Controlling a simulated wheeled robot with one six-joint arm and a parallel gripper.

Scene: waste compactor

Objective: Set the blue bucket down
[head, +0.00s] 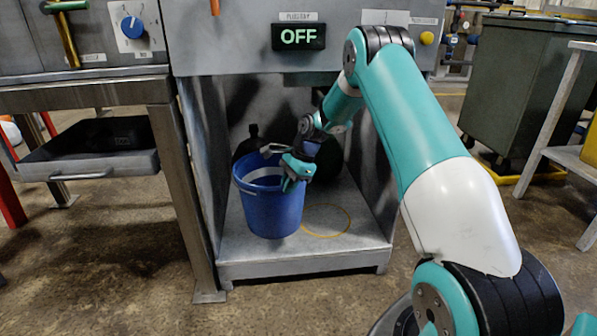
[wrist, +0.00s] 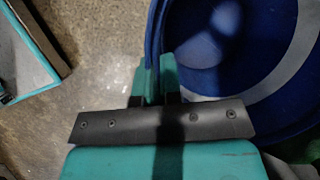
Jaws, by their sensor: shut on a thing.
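The blue bucket (head: 270,212) is upright in the open bay below the OFF display, over the left part of the grey platform (head: 262,255). My gripper (head: 290,180) is shut on the right side of its rim. The wrist view shows the fingers (wrist: 153,80) pinching the blue wall, with the inside of the bucket (wrist: 215,45) to the right. A yellow ring (head: 348,222) is marked on the platform just right of the bucket. I cannot tell whether the bucket's base touches the platform.
The bay's side walls stand close on both sides. Dark bottle-like shapes (head: 253,140) stand behind the bucket. A black tray (head: 92,150) is at the left, beside a metal table leg (head: 183,180). A dark green bin (head: 520,90) stands at the right. The platform around the ring is clear.

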